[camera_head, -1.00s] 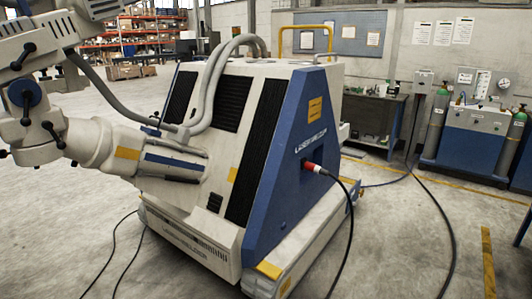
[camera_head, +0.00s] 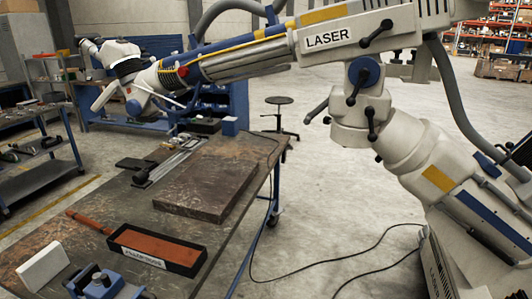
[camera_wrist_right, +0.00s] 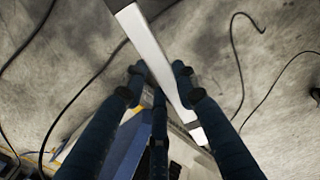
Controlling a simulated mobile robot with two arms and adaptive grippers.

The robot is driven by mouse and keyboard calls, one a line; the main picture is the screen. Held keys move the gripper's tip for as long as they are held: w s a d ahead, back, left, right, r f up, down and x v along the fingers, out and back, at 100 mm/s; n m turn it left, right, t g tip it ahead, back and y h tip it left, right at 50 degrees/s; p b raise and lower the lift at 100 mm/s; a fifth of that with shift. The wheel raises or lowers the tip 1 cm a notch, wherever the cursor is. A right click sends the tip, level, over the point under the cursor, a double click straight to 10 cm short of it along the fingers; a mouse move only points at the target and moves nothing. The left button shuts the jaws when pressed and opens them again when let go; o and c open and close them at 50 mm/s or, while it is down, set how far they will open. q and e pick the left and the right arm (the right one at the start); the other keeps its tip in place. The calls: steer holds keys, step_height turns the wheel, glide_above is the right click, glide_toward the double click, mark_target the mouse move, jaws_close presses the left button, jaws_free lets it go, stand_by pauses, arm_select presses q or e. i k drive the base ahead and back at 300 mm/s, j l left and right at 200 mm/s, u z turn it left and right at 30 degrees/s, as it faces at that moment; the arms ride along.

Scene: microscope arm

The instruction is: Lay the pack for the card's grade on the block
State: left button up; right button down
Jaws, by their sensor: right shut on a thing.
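In the right wrist view my right gripper (camera_wrist_right: 160,88) is shut on a long pale flat bar (camera_wrist_right: 157,55) with dark ends. The bar slants across the fingers, above the floor; I cannot tell whether it is the pack. A dark, brown-stained slab (camera_head: 207,185) lies on the workbench (camera_head: 130,200). A black tray with an orange-red inside (camera_head: 160,248) and a white label lies nearer. A white block (camera_head: 43,268) sits at the near left. I cannot tell which thing is the task's block. No card's grade is readable.
The jointed white LASER arm (camera_head: 330,38) reaches over the far end of the bench. A blue clamp-like device (camera_head: 100,283) stands at the near edge. A stool (camera_head: 279,112) is behind. Cables (camera_head: 330,262) lie on the otherwise open floor right of the bench.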

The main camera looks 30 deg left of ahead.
mark_target(191, 178)
steer(key=i+u, duration=0.2)
steer(key=u, duration=0.25)
steer(key=i+l+u, duration=0.1)
steer(key=u, duration=0.35)
steer(key=i+l+u, duration=0.15)
steer(key=u, duration=0.3)
steer(key=i+l+u, duration=0.2)
steer(key=u, duration=0.25)
steer(key=i+l+u, duration=0.1)
steer(key=l+u, duration=0.15)
steer(key=u, duration=0.2)
steer(key=i+l+u, duration=0.15)
steer(key=l+u, duration=0.15)
steer(key=i+l+u, duration=0.15)
steer(key=l+u, duration=0.2)
steer(key=i+l+u, duration=0.1)
steer(key=l+u, duration=0.2)
steer(key=l, duration=0.1)
